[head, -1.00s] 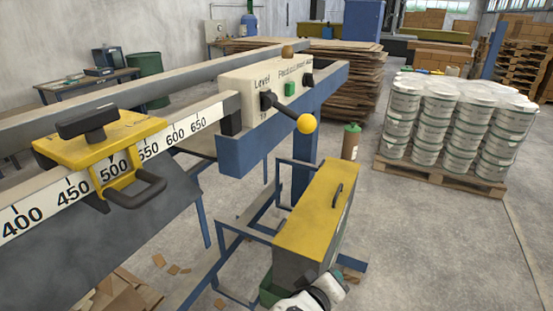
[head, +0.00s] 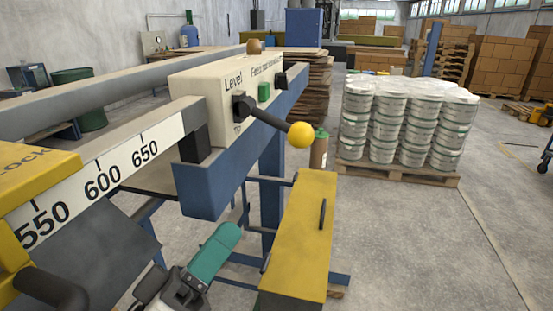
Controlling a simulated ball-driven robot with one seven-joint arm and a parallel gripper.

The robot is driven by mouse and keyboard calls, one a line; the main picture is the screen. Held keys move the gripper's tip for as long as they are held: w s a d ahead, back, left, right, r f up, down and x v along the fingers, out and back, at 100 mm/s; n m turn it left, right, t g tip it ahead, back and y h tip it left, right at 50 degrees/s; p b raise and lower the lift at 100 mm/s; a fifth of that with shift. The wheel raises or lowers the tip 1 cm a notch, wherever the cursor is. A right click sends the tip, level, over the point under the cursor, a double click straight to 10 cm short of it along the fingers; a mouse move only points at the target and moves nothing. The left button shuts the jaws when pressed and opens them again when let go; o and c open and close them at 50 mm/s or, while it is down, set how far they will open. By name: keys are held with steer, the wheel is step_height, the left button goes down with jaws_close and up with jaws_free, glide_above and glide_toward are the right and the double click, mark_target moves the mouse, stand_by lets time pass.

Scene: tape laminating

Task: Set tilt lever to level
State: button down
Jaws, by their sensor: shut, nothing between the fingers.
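The tilt lever (head: 270,119) is a black arm with a yellow ball knob (head: 300,135). It sits on the front of a cream control box (head: 210,95) in the head view. It sticks out to the right and slopes down. "Level" is printed above its pivot, and a label below is partly hidden. My gripper (head: 224,238) appears as a teal end on a dark wrist at the bottom, below and left of the knob. It is shut and empty, well apart from the lever. Its fingertips are hard to make out.
A green button (head: 264,91) and a black switch (head: 281,80) are right of the lever. A blue beam (head: 205,185) runs under the box. A yellow-topped case (head: 305,225) stands below the knob. A ruler rail (head: 120,165) and yellow clamp (head: 35,180) are left.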

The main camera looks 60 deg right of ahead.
steer(key=shift+d+r, duration=0.1)
steer(key=p, duration=0.4)
glide_toward(295, 145)
steer(key=x, duration=0.5)
steer(key=shift+d, duration=0.15)
steer(key=shift+x, duration=0.8)
